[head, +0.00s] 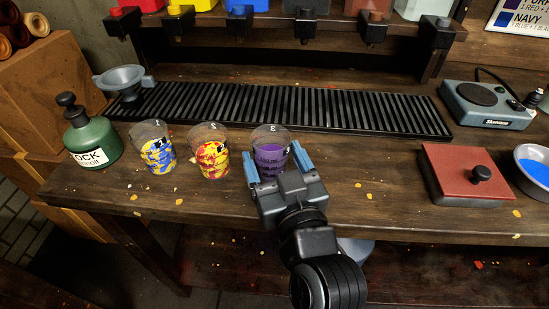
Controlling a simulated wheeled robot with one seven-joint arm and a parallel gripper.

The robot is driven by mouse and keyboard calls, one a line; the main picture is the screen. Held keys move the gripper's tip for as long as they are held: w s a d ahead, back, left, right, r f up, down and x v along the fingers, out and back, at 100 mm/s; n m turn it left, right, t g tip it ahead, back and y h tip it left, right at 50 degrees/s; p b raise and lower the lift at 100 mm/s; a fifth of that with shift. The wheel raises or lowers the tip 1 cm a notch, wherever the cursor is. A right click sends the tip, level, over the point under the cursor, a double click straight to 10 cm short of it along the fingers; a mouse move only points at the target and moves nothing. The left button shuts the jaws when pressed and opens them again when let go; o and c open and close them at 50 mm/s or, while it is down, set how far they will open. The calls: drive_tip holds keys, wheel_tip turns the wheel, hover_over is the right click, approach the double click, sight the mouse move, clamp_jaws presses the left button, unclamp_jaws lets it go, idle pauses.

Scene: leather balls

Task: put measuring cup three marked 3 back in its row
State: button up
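Measuring cup three (270,154), clear with a "3" near its rim and purple contents, is upright at the right end of a line of cups on the wooden bench. Cup one (157,152) and cup two (211,157) stand to its left, with blue-yellow and red-yellow contents. My gripper (275,158) reaches in from the front with its blue fingers on either side of cup three. I cannot tell whether the fingers press on it. The gripper body hides the cup's base, so its contact with the bench is unclear.
A black slatted drain strip (290,108) runs behind the cups. A green bottle (89,137) and grey funnel cup (123,82) are at left. A red lidded block (466,175), a bowl of blue (537,170) and a scale (492,101) are at right.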

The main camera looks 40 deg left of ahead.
drive_tip(key=shift+o, duration=0.8)
drive_tip(key=shift+r, duration=0.1)
drive_tip(key=shift+r, duration=0.15)
drive_tip(key=b+v, duration=0.1)
drive_tip(key=v, duration=1.1)
drive_tip(key=shift+b, duration=0.35)
